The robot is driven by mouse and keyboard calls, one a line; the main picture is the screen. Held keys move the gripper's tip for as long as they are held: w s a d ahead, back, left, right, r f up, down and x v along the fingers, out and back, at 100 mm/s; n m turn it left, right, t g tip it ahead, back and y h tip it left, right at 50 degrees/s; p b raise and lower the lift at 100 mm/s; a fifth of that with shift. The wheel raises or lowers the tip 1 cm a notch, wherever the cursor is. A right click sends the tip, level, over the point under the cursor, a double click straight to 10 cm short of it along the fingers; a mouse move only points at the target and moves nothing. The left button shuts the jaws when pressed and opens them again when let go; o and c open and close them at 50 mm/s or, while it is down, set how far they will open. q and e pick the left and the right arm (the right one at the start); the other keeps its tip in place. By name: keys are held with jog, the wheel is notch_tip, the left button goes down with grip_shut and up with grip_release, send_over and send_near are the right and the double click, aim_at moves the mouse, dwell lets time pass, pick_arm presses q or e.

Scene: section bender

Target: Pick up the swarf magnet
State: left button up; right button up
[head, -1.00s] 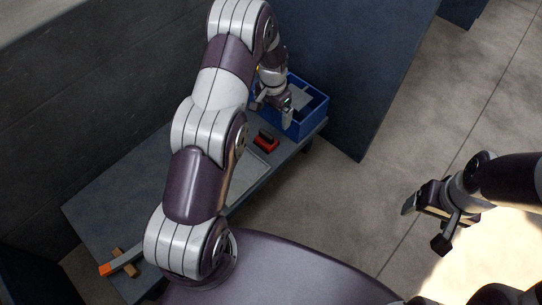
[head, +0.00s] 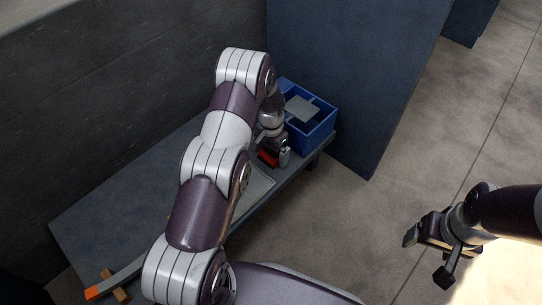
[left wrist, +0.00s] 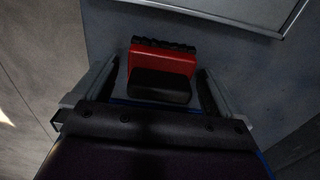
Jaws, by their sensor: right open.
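The swarf magnet, which I take to be the red block with a black grip (left wrist: 160,68), lies on the bench between my left gripper's fingers in the left wrist view. In the head view its red side (head: 267,158) shows, partly hidden by my left gripper (head: 276,152). In the left wrist view, my left gripper (left wrist: 158,90) is open, one finger on each side of the magnet, with visible gaps. I cannot tell how far the fingertips are above the bench. My right gripper (head: 427,257) is open and empty over the floor at the right.
A blue divided bin (head: 318,128) holding a grey plate (head: 303,109) stands just behind the magnet. A flat pale tray (head: 257,190) lies on the bench (head: 85,228) in front of it. An orange-tipped bar (head: 94,293) rests on a wooden block at the lower left. A dark wall backs the bench.

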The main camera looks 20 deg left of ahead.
pick_arm(q)
jog(key=c, duration=1.3)
jog(key=shift+o, duration=0.2)
notch_tip(320, 180, up, 9)
jog(key=p, duration=0.5)
jog(key=shift+r, duration=0.15)
jog(key=shift+r+p, duration=0.35)
jog(key=shift+r, duration=0.05)
